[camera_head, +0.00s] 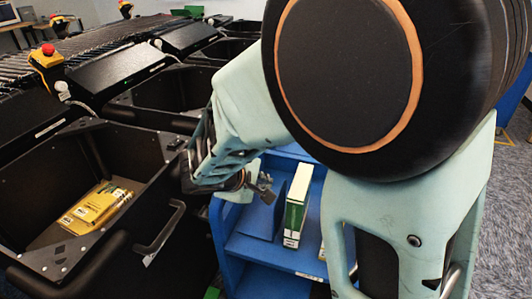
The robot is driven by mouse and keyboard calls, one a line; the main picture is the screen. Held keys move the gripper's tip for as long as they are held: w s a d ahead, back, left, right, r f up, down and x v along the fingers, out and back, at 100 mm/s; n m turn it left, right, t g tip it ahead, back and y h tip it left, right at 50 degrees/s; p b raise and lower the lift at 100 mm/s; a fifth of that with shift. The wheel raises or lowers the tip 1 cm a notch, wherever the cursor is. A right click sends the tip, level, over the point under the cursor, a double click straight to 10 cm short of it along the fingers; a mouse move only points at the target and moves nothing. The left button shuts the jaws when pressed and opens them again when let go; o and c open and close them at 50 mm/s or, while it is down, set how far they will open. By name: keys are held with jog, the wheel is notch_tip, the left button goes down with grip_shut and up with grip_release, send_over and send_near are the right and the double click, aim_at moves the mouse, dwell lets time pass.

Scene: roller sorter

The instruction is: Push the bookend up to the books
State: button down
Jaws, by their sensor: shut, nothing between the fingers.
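A blue bookend (263,219) stands on the shelf of the blue cart, left of the books. A white and green book (296,208) stands upright to its right, with a visible gap between them. Part of another light-coloured book (322,250) shows farther right, mostly hidden behind my arm. My gripper (266,190) is shut and empty, just above the upper part of the bookend. Whether it touches the bookend I cannot tell.
The blue cart (262,249) has raised sides around its shelf. Black bins stand at left, the nearest (150,210) holding yellow packages (95,208). A roller conveyor (100,42) with red stop buttons lies behind. My arm hides the right side.

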jog(key=b, duration=0.7)
send_over(268, 222)
jog(key=a, duration=0.1)
jog(key=shift+w+f, duration=0.15)
jog(key=shift+f, duration=5.3)
jog(key=shift+f+b, duration=1.2)
jog(key=shift+b, duration=0.3)
jog(key=shift+r, duration=0.2)
jog(key=shift+d, duration=0.15)
jog(key=shift+d+b, duration=0.3)
jog(key=shift+b, duration=0.1)
jog(key=shift+s+d+b, duration=0.4)
jog(key=shift+s+d, duration=0.15)
jog(key=shift+d, duration=0.3)
jog(key=shift+s+d, duration=0.1)
jog(key=shift+d, duration=0.2)
jog(key=shift+s+d+b, duration=0.35)
jog(key=shift+d+b, duration=0.1)
jog(key=shift+d, duration=0.35)
